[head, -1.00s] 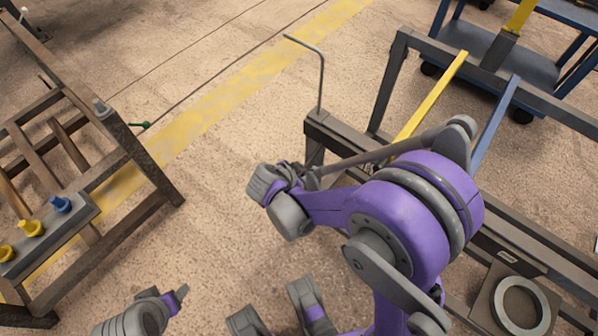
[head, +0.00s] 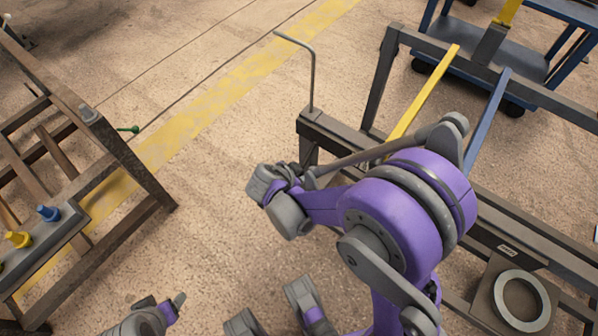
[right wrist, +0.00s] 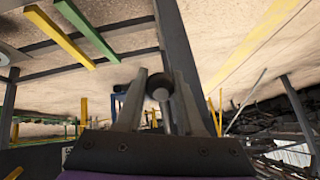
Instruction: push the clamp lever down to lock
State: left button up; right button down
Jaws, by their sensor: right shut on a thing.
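In the right wrist view my right gripper (right wrist: 158,95) is shut on a dark round-ended piece (right wrist: 160,86), seen nearly end-on between the two fingers. It looks like the clamp lever's handle, but the rest of it is hidden. In the head view my purple and grey right arm reaches over the right-hand rack (head: 345,140) and covers part of it. I cannot make out a clamp there. My left gripper (head: 178,300) is low at the left, apart from the racks; its opening does not show clearly.
A left rack (head: 130,160) carries blue (head: 48,213) and yellow (head: 18,239) knobs. A thin bent rod (head: 312,75) stands at the right rack's corner. Yellow (head: 425,92) and blue (head: 487,118) bars cross that rack. A blue cart (head: 470,50) is behind. Floor between the racks is clear.

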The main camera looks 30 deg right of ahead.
jog(key=c, duration=0.5)
grip_release()
jog(key=shift+d, duration=0.15)
jog(key=shift+c, duration=0.2)
jog(key=p+v, duration=0.3)
jog(key=v, duration=0.8)
